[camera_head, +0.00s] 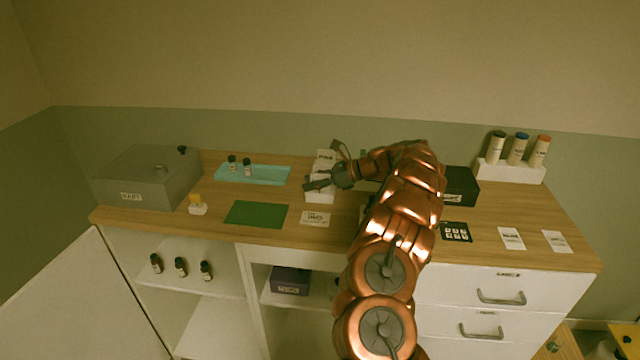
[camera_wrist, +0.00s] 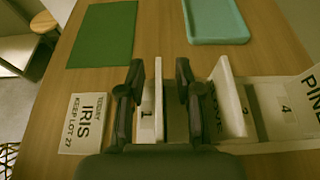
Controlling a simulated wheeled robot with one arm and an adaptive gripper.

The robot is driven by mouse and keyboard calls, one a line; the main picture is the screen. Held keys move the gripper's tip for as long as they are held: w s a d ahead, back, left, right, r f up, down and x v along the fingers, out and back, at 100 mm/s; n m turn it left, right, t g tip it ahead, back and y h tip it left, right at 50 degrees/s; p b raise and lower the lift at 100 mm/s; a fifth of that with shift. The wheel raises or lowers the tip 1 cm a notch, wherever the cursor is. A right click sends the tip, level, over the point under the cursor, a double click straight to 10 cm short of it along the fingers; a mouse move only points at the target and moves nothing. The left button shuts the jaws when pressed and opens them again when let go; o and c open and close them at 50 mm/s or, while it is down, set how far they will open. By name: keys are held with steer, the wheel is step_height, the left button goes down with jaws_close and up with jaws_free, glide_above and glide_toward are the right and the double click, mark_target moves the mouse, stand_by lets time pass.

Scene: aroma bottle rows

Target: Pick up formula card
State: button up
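A white slotted rack (camera_head: 319,196) stands at mid-counter with upright white cards. In the wrist view the rack's slots (camera_wrist: 147,125) bear numbers such as 1 and 4. My gripper (camera_head: 322,166) is at this rack. In the wrist view its dark fingers (camera_wrist: 160,68) are apart, one on each side of a thin upright white card (camera_wrist: 158,95) seen nearly edge-on by slot 1. I see a gap on both sides of it. Another upright card (camera_wrist: 228,98) stands just right of the fingers, and one lettered PINE (camera_wrist: 305,98) is farther right. No card is legibly marked as a formula.
A flat IRIS card (camera_head: 314,219) lies in front of the rack. A green mat (camera_head: 256,214) and a teal tray (camera_head: 275,175) with two small bottles lie left. A grey box (camera_head: 150,178) stands far left. A dark box (camera_head: 460,187) and flat cards (camera_head: 511,238) are right.

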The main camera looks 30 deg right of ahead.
jaws_close()
steer(key=shift+r, duration=0.15)
stand_by(0.4)
steer(key=shift+d+r+b, duration=0.1)
steer(key=shift+r+b, duration=0.75)
steer(key=shift+r, duration=0.6)
steer(key=shift+s+r, duration=0.15)
steer(key=shift+r, duration=0.05)
steer(key=s+a+r+b, duration=0.1)
steer(key=s+a+b, duration=0.3)
steer(key=s+a, duration=0.6)
steer(key=shift+s+r, duration=0.2)
steer(key=shift+s, duration=1)
